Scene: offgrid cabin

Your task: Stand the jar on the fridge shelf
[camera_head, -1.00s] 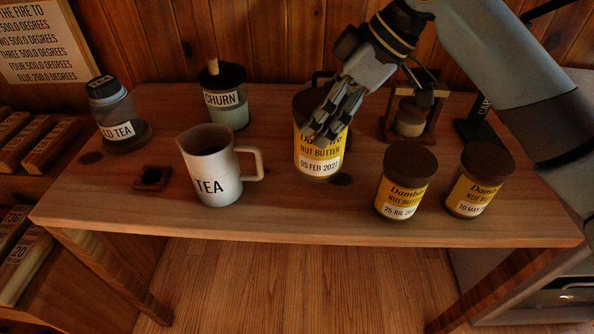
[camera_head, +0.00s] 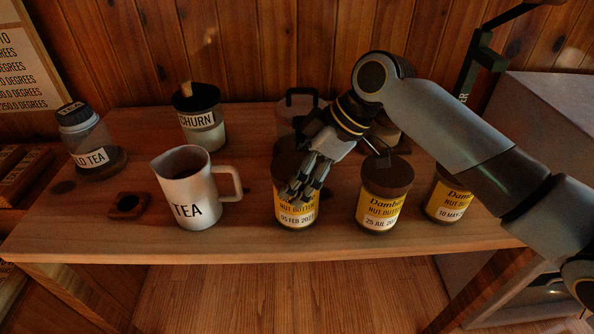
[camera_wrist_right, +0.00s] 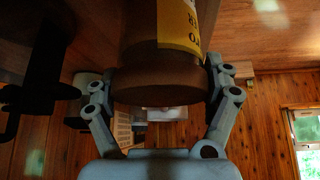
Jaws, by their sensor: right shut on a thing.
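The jar with a yellow nut butter label dated 05 FEB (camera_head: 295,208) is upright at the front middle of the wooden table. My right gripper (camera_head: 303,187) is shut on it from above and hides part of its lid and label. In the right wrist view, the brown lid (camera_wrist_right: 160,92) sits between both fingers. I cannot tell whether the jar's base touches the table. Two like jars stand to its right, dated 25 JUL (camera_head: 381,205) and 10 MAY (camera_head: 447,202). My left gripper is out of view. I cannot make out a fridge shelf.
A TEA pitcher (camera_head: 188,192) stands left of the held jar. A grey box-like unit (camera_head: 555,110) stands at the right.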

